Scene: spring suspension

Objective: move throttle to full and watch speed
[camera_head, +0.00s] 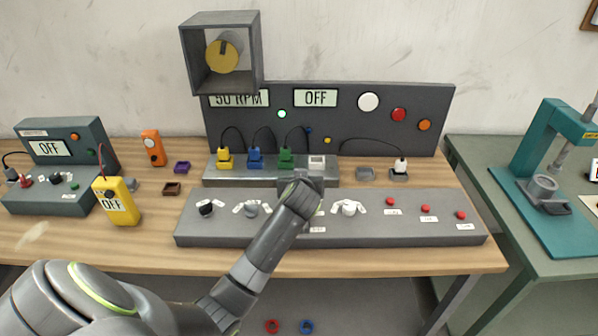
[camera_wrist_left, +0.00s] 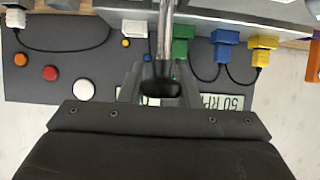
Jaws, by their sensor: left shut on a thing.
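My left gripper (camera_head: 300,186) reaches over the grey control console (camera_head: 400,232). In the left wrist view its fingers (camera_wrist_left: 161,88) are shut on a metal lever (camera_wrist_left: 164,30) with a black knob, likely the throttle. In the head view my own gripper hides the lever. One display (camera_head: 238,99) on the back panel (camera_head: 340,125) reads 50 RPM, partly cut off by a box. A second display (camera_head: 316,97) reads OFF. A green lamp (camera_head: 282,114) is lit between them. My right gripper is not in view.
A grey box with a yellow disc (camera_head: 222,54) hangs above the panel. Blue, green and yellow plugs stand on a shelf behind the console. A yellow meter (camera_head: 117,203) reading OFF stands at left. A teal press (camera_head: 548,150) stands on the right table.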

